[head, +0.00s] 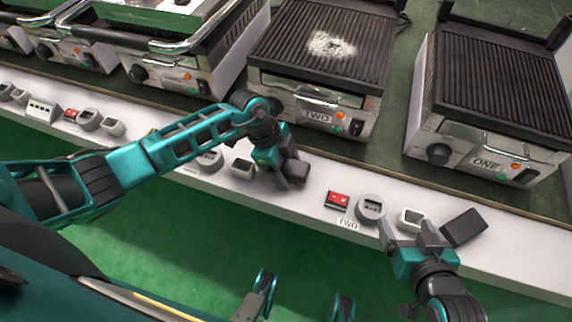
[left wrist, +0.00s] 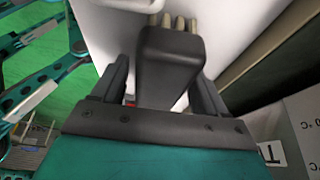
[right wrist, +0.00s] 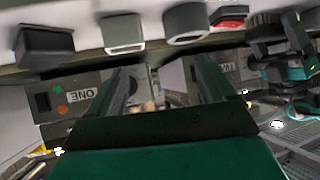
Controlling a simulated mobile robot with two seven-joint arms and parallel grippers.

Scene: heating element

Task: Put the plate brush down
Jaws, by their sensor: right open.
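The plate brush (left wrist: 170,70) is a dark grey block with several pale bristle tufts at its far end in the left wrist view. It sits between the fingers of my left gripper (left wrist: 165,90), which appears shut on it. In the head view, my left gripper (head: 292,180) is low over the white ledge, with the dark brush (head: 298,172) at its fingertips. I cannot tell whether the brush touches the ledge. My right gripper (right wrist: 165,85) is open and empty; it also shows in the head view (head: 415,228), beside the ledge's front edge.
The white ledge (head: 520,245) carries a red item (head: 337,200), a round grey dial (head: 370,208), a pale square holder (head: 412,217) and another dark block (head: 465,228). Grill TWO (head: 318,105) and grill ONE (head: 485,150) stand behind. Green floor (head: 180,265) lies in front.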

